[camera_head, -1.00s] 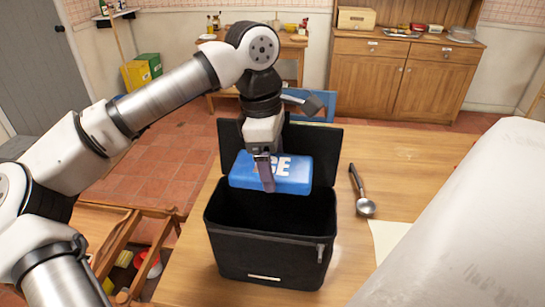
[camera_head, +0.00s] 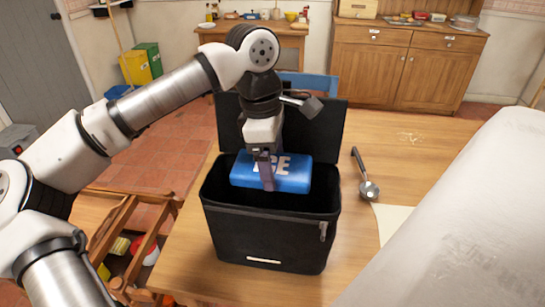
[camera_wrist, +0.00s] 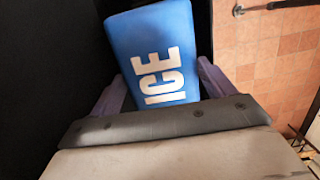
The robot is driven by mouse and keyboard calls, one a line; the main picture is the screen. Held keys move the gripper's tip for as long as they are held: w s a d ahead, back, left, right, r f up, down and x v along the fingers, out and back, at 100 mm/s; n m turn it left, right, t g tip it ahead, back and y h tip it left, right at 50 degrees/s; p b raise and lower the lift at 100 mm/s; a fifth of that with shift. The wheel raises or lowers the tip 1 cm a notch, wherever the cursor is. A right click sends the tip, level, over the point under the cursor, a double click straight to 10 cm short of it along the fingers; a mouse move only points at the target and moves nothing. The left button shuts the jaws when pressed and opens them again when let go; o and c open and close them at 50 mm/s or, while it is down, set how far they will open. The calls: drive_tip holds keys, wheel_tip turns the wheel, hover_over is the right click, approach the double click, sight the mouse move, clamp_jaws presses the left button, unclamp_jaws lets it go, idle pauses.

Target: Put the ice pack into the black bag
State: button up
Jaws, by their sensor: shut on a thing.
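The blue ice pack (camera_head: 292,174) with white "ICE" lettering is held level by my gripper (camera_head: 268,176) at the mouth of the black bag. In the wrist view the ice pack (camera_wrist: 158,55) sits between the two fingers of my gripper (camera_wrist: 165,95). The black bag (camera_head: 262,236) stands upright on the wooden table with its lid (camera_head: 322,132) raised at the back. The pack's lower edge appears around rim height, in the rear part of the opening. The bag's bottom is dark and hidden.
A metal scoop (camera_head: 367,187) lies on the table (camera_head: 415,160) right of the bag. A pale sheet (camera_head: 396,220) and a large whitish object (camera_head: 455,220) take up the right side. A wooden cabinet (camera_head: 405,75) stands at the back.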

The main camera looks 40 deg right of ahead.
drive_tip(key=o, duration=1.1)
drive_tip(key=shift+r, duration=0.1)
wheel_tip(320, 180, up, 14)
drive_tip(key=w+a, duration=0.1)
drive_tip(key=shift+w+a+f+b, duration=0.15)
drive_tip(key=shift+w+f+b, duration=0.15)
drive_tip(key=shift+b, duration=0.15)
idle(0.3)
